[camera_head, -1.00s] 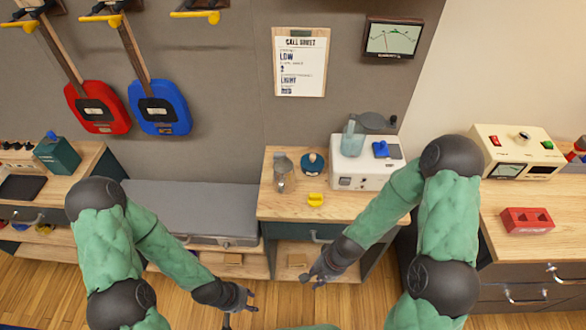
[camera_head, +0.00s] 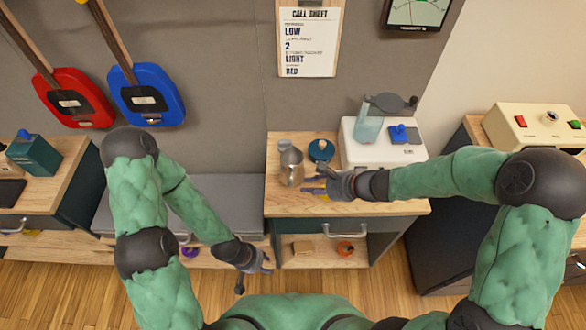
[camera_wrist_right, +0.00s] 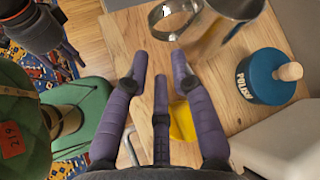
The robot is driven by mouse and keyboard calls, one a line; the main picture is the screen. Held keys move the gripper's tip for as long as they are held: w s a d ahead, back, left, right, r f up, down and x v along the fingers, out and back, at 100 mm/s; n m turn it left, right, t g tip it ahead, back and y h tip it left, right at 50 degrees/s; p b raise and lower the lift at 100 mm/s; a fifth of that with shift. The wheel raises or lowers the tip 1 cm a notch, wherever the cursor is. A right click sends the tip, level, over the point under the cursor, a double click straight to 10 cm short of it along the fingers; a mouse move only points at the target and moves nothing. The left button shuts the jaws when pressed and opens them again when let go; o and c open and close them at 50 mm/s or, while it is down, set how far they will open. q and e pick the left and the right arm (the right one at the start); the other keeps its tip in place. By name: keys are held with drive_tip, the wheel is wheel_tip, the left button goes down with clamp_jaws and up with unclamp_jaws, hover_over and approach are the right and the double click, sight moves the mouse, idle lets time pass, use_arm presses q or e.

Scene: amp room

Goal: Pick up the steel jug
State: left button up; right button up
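The steel jug (camera_head: 291,167) stands upright on the wooden top of the small cabinet in the head view. In the right wrist view the jug (camera_wrist_right: 225,22) is at the top, with its ring-like handle (camera_wrist_right: 174,18) toward the left. My right gripper (camera_head: 312,185) is just to the right of the jug, its fingers pointing at it. In the wrist view its fingers (camera_wrist_right: 160,65) are spread apart, with bare wood between them, short of the jug. My left gripper (camera_head: 262,266) hangs low in front of the bench, empty; its fingers look apart.
A blue tin marked POLISH (camera_wrist_right: 265,78) with a wooden knob stands right of the jug. A yellow object (camera_wrist_right: 182,120) lies under my right fingers. A white machine (camera_head: 365,148) stands behind at the right. The cabinet top (camera_head: 285,202) is bare in front of the jug.

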drive_tip(key=shift+x, duration=1.05)
drive_tip(key=x, duration=0.1)
drive_tip(key=b+x, duration=0.1)
drive_tip(key=x, duration=0.1)
drive_tip(key=b+x, duration=0.1)
drive_tip(key=shift+s+a, duration=0.2)
drive_tip(key=shift+a, duration=0.1)
drive_tip(key=shift+w+a+f+b, duration=0.25)
drive_tip(key=shift+a+f+b, duration=0.05)
drive_tip(key=shift+a, duration=0.05)
drive_tip(key=shift+s, duration=0.1)
clamp_jaws()
